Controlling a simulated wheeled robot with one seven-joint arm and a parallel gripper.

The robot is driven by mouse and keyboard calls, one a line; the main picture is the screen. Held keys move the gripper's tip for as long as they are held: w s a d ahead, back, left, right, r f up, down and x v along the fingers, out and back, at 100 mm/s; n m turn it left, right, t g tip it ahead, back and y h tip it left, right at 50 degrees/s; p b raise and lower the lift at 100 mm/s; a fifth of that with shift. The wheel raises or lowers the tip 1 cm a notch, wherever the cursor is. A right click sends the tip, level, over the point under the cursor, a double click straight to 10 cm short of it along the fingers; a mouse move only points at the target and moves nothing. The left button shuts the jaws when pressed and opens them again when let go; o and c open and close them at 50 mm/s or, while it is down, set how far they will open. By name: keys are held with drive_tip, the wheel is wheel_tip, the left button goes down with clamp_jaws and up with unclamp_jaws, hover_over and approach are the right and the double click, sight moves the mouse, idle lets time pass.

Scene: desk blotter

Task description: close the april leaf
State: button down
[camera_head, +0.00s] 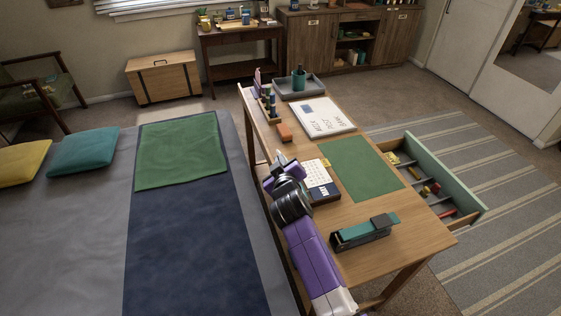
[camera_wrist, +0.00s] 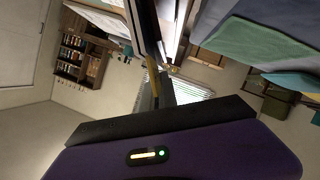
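A small calendar (camera_head: 317,174) lies on the wooden desk, just left of the green desk mat. Its white leaf carries a printed grid, and a navy panel with white marks (camera_head: 325,194) lies along its near side. The month name is too small to read. My gripper (camera_head: 281,158) is at the desk's left edge, beside the calendar's left side; I cannot tell whether it touches it. My purple arm hides part of the desk's left edge.
A green mat (camera_head: 361,167) covers the desk's middle. An open drawer (camera_head: 440,180) juts out right.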

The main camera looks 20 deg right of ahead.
drive_tip(key=shift+d, duration=0.1)
drive_tip(key=d+r+m+y+p, duration=0.1)
drive_tip(key=m+p, duration=0.1)
drive_tip(key=shift+d+p, duration=0.2)
drive_tip(key=shift+p, duration=0.1)
drive_tip(key=shift+d+r+p, duration=0.15)
drive_tip(key=shift+d+p, duration=0.05)
drive_tip(key=shift+p, duration=0.2)
drive_tip(key=shift+d+r+p, duration=0.15)
drive_tip(key=shift+d+p, duration=0.35)
drive_tip(key=shift+d, duration=0.15)
drive_tip(key=d+f+m+y+b, duration=0.1)
drive_tip(key=d+m+y+b, duration=0.1)
drive_tip(key=d+m+b, duration=0.1)
drive_tip(key=d+f+m+y+b, duration=0.2)
drive_tip(key=d+m+b, duration=0.1)
drive_tip(key=d+b, duration=0.3)
drive_tip(key=d+f+m+y+b, duration=0.2)
drive_tip(key=d+m+b, duration=0.1)
drive_tip(key=d+b, duration=0.2)
drive_tip(key=shift+f+t+y+b, duration=0.15)
drive_tip(key=shift+t+y+b, duration=0.15)
drive_tip(key=shift+b, duration=0.65)
drive_tip(key=d+f+m+b, duration=0.1)
drive_tip(key=b, duration=0.1)
drive_tip(key=shift+f+m+y+b, duration=0.25)
drive_tip(key=shift+m+y+b, duration=0.15)
drive_tip(key=shift+d+f+b, duration=0.4)
drive_tip(key=shift+f+b, duration=0.2)
drive_tip(key=shift+b, duration=0.25)
